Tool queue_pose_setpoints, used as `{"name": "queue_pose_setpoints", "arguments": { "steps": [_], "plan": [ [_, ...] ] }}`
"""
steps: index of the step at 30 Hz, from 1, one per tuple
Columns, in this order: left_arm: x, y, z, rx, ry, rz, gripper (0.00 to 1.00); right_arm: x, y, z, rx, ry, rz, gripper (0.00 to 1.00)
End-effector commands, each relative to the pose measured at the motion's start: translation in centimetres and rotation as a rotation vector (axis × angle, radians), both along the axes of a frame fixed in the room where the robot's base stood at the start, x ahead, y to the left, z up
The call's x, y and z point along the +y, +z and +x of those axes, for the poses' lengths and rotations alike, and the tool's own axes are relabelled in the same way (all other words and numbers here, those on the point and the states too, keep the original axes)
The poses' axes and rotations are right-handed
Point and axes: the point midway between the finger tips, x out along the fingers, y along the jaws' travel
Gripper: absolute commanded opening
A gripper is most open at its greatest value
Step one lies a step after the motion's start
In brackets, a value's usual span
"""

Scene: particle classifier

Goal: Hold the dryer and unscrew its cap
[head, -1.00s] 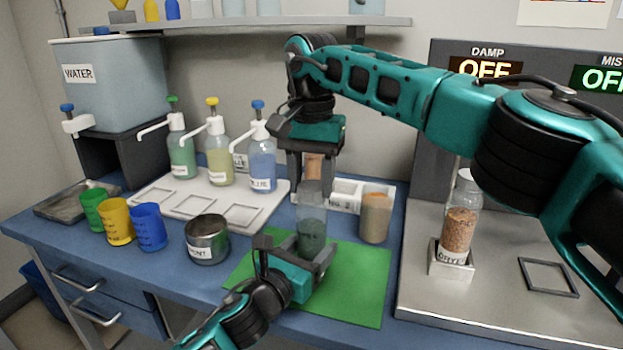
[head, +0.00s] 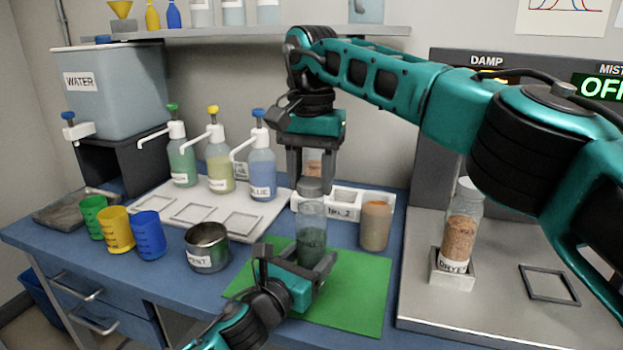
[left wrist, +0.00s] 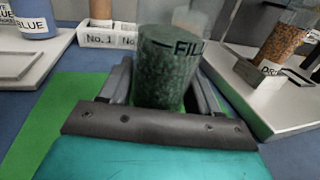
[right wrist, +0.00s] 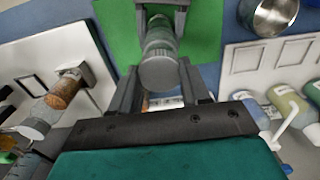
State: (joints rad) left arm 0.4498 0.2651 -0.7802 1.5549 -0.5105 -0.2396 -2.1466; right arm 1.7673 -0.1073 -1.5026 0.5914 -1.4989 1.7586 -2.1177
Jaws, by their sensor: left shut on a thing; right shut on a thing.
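A clear jar of dark green granules (head: 312,245) stands upright over the green mat (head: 355,285). My left gripper (head: 312,270) is shut around its lower body. In the left wrist view the jar (left wrist: 165,70) shows a "FILL" mark. My right gripper (head: 311,178) points down from above and is shut on the jar's grey cap (head: 311,188). The cap also shows between the fingers in the right wrist view (right wrist: 159,73). I cannot tell whether the cap still touches the jar. Another jar with orange granules (head: 460,238) sits in a holder (head: 452,272) labelled like "DRYER".
A steel cup (head: 207,246) and coloured cups (head: 149,236) are on the left. Pump bottles (head: 262,173) stand on a white tray behind.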

Motion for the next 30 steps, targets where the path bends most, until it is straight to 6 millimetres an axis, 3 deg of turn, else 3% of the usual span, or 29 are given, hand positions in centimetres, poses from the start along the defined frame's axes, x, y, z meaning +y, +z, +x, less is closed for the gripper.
{"name": "queue_pose_setpoints", "arguments": {
  "steps": [8,18,26,27,30],
  "plan": [
    [0.0,-0.1,0.0,0.002,0.0,0.001,0.0,0.0,0.2,0.0,0.0,0.0,0.0,0.1],
    [0.0,-0.1,0.0,0.002,0.0,0.001,0.0,0.0,3.8,0.0,-0.001,-0.002,0.001,0.1],
    [0.0,-0.1,0.0,0.002,0.0,0.001,0.0,0.0,4.0,0.0,0.001,0.0,0.0,0.1],
    [0.0,-0.1,0.0,0.002,0.0,0.001,0.66,0.0,4.0,0.0,0.001,0.0,0.0,0.1],
    [0.0,-0.1,0.0,0.001,0.0,0.001,0.76,0.0,4.0,0.0,0.0,-0.001,0.0,0.1]
  ]
}}
